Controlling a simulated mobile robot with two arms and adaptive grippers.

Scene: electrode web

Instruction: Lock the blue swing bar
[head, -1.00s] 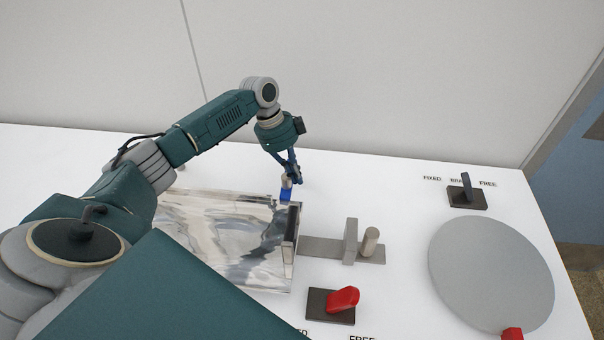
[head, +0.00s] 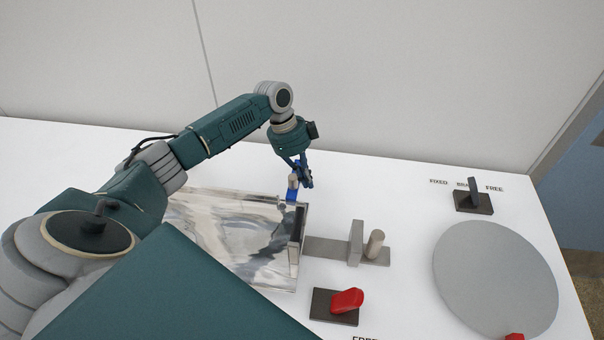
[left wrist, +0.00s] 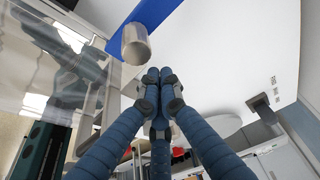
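The blue swing bar (head: 291,195) is at the far right corner of the clear glossy block, partly hidden by my gripper in the head view. It carries a short grey cylindrical knob (head: 293,181). In the left wrist view the blue bar (left wrist: 172,14) runs across the top, with the knob (left wrist: 136,46) standing out from it. My left gripper (head: 307,184) is just right of the knob. Its fingertips (left wrist: 158,76) are together with nothing between them, and they look apart from the knob. My right gripper is not in view.
The clear block (head: 235,235) lies under my left arm. Right of it are a grey slide with a peg (head: 375,244), a red lever (head: 347,301), a grey disc (head: 495,280) and a black switch (head: 473,195) between FIXED and FREE labels. White table behind is clear.

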